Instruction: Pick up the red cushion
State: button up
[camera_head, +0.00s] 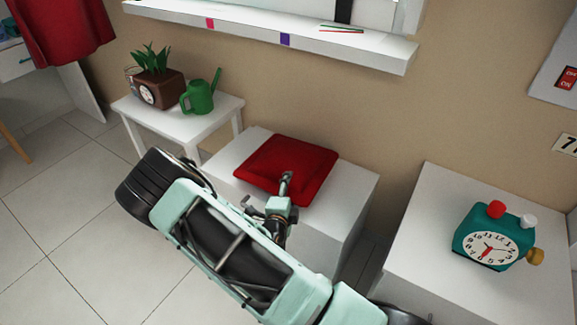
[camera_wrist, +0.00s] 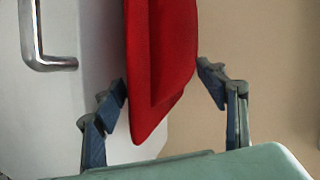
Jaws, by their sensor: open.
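The red cushion (camera_head: 286,165) lies flat on top of a white cabinet (camera_head: 224,167) in the head view. My gripper (camera_head: 287,182) is at the cushion's near edge, partly hidden by my own arm. In the wrist view the red cushion (camera_wrist: 160,60) reaches down between the two spread fingers of my gripper (camera_wrist: 165,82). The left finger is close to the cushion's side, and the right finger has a small gap to it. I cannot tell whether the left finger touches it.
A metal handle (camera_wrist: 42,62) is on the cabinet front. A small white table (camera_head: 213,116) with a planter (camera_head: 158,90) and green watering can (camera_head: 201,97) stands left. A teal clock (camera_head: 490,238) sits on a white cabinet (camera_head: 428,225) at right. A shelf (camera_head: 370,48) hangs above.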

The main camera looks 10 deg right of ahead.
aim_at(291, 184)
jog(key=x, duration=0.4)
jog(key=shift+a+b, duration=0.1)
jog(key=shift+b, duration=0.25)
jog(key=c, duration=1)
jog(key=shift+c, duration=0.2)
jog(key=shift+r, duration=0.2)
